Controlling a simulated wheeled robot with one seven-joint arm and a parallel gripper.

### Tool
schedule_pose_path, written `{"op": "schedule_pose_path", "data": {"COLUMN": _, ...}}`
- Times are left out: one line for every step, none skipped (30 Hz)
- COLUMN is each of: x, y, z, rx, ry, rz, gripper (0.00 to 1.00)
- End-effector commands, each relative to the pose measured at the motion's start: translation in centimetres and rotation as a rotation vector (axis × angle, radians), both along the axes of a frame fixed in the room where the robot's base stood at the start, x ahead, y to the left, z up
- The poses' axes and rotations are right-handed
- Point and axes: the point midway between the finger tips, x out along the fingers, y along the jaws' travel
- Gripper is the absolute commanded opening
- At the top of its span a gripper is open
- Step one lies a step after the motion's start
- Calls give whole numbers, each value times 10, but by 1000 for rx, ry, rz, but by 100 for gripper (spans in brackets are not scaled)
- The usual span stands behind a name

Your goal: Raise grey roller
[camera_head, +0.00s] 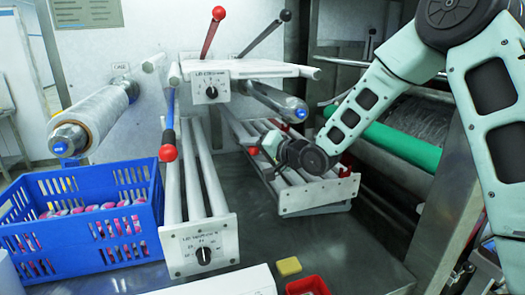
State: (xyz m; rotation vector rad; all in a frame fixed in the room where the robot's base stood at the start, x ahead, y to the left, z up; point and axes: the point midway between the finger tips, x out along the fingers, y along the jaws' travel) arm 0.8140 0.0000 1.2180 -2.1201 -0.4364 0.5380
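Several pale grey rollers sit in two sloping racks. The left rack (200,236) has long tubes (193,170) ending in a front plate with a black dial. The right rack (318,197) has shorter tubes (296,178) behind a plain plate with holes. I cannot tell which single roller the task means. My gripper (266,143) is small in view, over the back left part of the right rack, beside a red knob (252,151). My wrist hides part of the tubes. Whether its fingers are open, or touch anything, is not clear.
A blue crate (85,212) of pink packs stands at left, below a film roll (95,118). Levers with red (219,13) and black (285,15) knobs rise behind. A red-balled lever (168,153) stands by the left rack. A green roller (405,145) lies right of my wrist.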

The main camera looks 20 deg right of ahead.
Motion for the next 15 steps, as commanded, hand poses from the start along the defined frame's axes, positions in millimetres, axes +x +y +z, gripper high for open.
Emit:
{"op": "schedule_pose_path", "data": {"x": -2, "y": -2, "z": 0, "rx": 0, "ry": -1, "rz": -1, "gripper": 50}}
{"op": "schedule_pose_path", "data": {"x": -4, "y": -3, "z": 1, "rx": 0, "ry": 0, "rz": -1, "gripper": 50}}
{"op": "schedule_pose_path", "data": {"x": -8, "y": -6, "z": 1, "rx": 0, "ry": 0, "rz": -2, "gripper": 50}}
{"op": "schedule_pose_path", "data": {"x": -11, "y": -8, "z": 2, "rx": 0, "ry": 0, "rz": -2, "gripper": 50}}
{"op": "schedule_pose_path", "data": {"x": -15, "y": -10, "z": 3, "rx": -1, "ry": -1, "rz": -3, "gripper": 50}}
{"op": "schedule_pose_path", "data": {"x": -21, "y": -14, "z": 4, "rx": -2, "ry": -2, "rz": -3, "gripper": 50}}
{"op": "schedule_pose_path", "data": {"x": -27, "y": -16, "z": 5, "rx": -3, "ry": -2, "rz": -2, "gripper": 50}}
{"op": "schedule_pose_path", "data": {"x": -32, "y": -20, "z": 7, "rx": -2, "ry": -3, "rz": -3, "gripper": 50}}
{"op": "schedule_pose_path", "data": {"x": -40, "y": -25, "z": 9, "rx": -3, "ry": -3, "rz": -3, "gripper": 50}}
{"op": "schedule_pose_path", "data": {"x": -46, "y": -28, "z": 10, "rx": -4, "ry": -3, "rz": -3, "gripper": 50}}
{"op": "schedule_pose_path", "data": {"x": -52, "y": -32, "z": 11, "rx": -4, "ry": -2, "rz": -4, "gripper": 50}}
{"op": "schedule_pose_path", "data": {"x": -60, "y": -37, "z": 14, "rx": -4, "ry": -3, "rz": -4, "gripper": 50}}
{"op": "schedule_pose_path", "data": {"x": -66, "y": -40, "z": 16, "rx": -3, "ry": -3, "rz": -5, "gripper": 50}}
{"op": "schedule_pose_path", "data": {"x": -72, "y": -44, "z": 17, "rx": -4, "ry": -3, "rz": -4, "gripper": 50}}
{"op": "schedule_pose_path", "data": {"x": -80, "y": -48, "z": 20, "rx": -4, "ry": -3, "rz": -5, "gripper": 50}}
